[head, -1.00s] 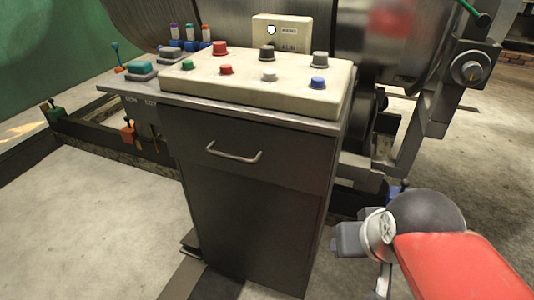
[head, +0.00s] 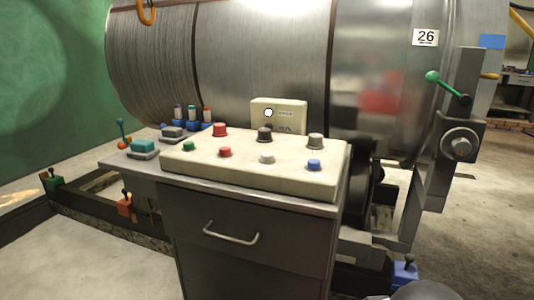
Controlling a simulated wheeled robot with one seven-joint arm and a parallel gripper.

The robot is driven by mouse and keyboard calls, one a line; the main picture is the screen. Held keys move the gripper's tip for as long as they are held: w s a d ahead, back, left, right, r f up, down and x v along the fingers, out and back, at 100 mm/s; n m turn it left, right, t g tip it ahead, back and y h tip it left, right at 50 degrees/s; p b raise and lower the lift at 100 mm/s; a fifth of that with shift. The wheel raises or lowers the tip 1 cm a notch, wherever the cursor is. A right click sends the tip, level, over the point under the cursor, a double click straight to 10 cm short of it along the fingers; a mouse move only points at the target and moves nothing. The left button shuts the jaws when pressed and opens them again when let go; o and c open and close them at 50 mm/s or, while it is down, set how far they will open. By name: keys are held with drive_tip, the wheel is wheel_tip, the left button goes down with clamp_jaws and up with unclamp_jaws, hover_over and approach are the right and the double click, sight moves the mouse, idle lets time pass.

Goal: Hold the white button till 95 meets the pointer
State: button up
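A cream control panel (head: 215,176) sits on a grey cabinet and carries several buttons. A pale grey-white button (head: 266,158) is in its front row, between a small red one and a blue one. A small box (head: 288,112) behind the panel has a white round spot (head: 268,113) on its face. A large metal drum (head: 260,60) lies behind, with a plate reading 26 (head: 425,37) at its upper right. No 95 shows, and I cannot make out a pointer for certain. My gripper is out of view; only a dark rounded part of my arm shows at the bottom edge.
The cabinet (head: 195,250) with a drawer handle stands in front of the drum. A green-knobbed lever (head: 447,84) is on a post at right. Small levers and a teal-topped switch (head: 144,147) are at left. Open concrete floor lies at both sides.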

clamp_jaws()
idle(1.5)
